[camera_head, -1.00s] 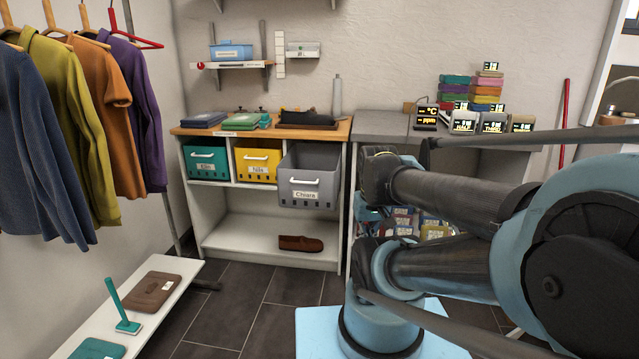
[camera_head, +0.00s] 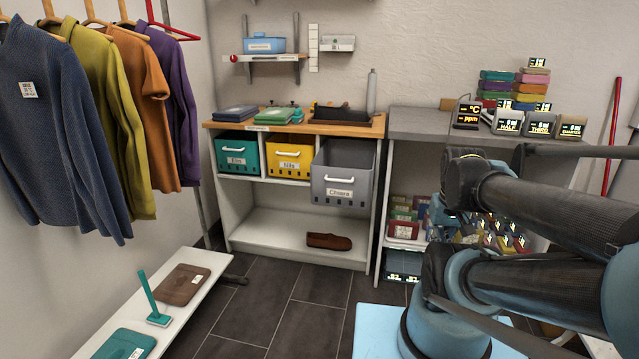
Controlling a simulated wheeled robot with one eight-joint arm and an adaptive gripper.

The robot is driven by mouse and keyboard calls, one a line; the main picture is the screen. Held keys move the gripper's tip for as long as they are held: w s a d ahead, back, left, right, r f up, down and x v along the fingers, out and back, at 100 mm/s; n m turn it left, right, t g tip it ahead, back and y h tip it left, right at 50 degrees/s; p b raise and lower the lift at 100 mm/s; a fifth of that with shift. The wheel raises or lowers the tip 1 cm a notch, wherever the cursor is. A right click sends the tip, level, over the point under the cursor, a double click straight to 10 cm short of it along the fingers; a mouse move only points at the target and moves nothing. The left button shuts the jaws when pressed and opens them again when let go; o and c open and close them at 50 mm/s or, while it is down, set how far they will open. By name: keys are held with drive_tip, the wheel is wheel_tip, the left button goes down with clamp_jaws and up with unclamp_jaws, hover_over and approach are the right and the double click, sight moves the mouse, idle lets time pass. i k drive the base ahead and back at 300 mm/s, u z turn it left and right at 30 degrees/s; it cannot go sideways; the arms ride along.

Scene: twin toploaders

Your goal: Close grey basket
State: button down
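The grey basket (camera_head: 340,186), with a white handle and a label that seems to read "Chiara", is in the right compartment of the wooden-topped shelf unit. It stands out in front of the unit, pulled forward past the teal basket (camera_head: 238,156) and the yellow basket (camera_head: 290,160), which sit further in. Its open top shows. My arm fills the right of the view, apart from the basket. My gripper's fingertips are not visible.
The wooden worktop (camera_head: 300,125) holds folded cloths and a dark tray. A brown shoe (camera_head: 329,240) lies on the lower shelf (camera_head: 275,237). A low white bench (camera_head: 190,300) and hanging clothes (camera_head: 60,120) are at left. Dark floor (camera_head: 290,300) before the unit is clear.

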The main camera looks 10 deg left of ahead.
sight(342, 173)
drive_tip(key=i, duration=1)
drive_tip(key=u, duration=0.05)
